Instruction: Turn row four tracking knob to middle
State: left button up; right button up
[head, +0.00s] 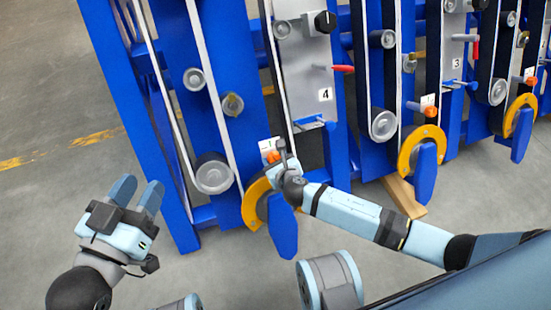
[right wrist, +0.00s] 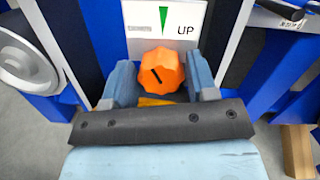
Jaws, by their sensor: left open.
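The row four panel, marked 4 (head: 325,94), stands at the middle of the head view. Its orange tracking knob (right wrist: 161,72) shows in the right wrist view below a white label (right wrist: 165,18) with a green triangle and "UP" at its right. The knob's dark pointer mark is tilted, its upper end to the left. My right gripper (right wrist: 163,85) has one finger on each side of the knob, very close to it; I cannot tell if they press on it. In the head view the knob (head: 268,146) is partly hidden by this gripper. My left gripper (head: 138,192) is open and empty at the left.
A yellow curved guard (head: 252,207) with a blue plate (head: 283,228) sits just below the knob. The row three panel (head: 455,60), with its own orange knob (head: 428,112), is to the right. A wooden block (head: 403,197) lies under the chassis. Floor at the left is clear.

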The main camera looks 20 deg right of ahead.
jog(key=c, duration=0.6)
jog(key=shift+r+m+p, duration=0.25)
jog(key=shift+m+p, duration=0.35)
jog(key=shift+p, duration=0.15)
jog(key=shift+m+h+p, duration=0.3)
jog(key=shift+m+p, duration=0.2)
jog(key=shift+m, duration=0.2)
jog(key=shift+f+m+p, duration=0.1)
jog(key=shift+m+p, duration=0.4)
jog(key=shift+m, duration=0.9)
jog(key=shift+f, duration=0.1)
pick_arm(q)
jog(key=shift+s+d+r+n+g, duration=0.15)
jog(key=shift+s+d+n, duration=0.1)
jog(key=shift+s+n, duration=0.2)
jog(key=shift+s+d+r+n+g, duration=0.1)
jog(key=shift+s+d+n+g, duration=0.15)
jog(key=shift+n, duration=0.3)
pick_arm(e)
jog(key=o, duration=1)
jog(key=shift+c, duration=0.2)
pick_arm(q)
jog(key=shift+a, duration=0.1)
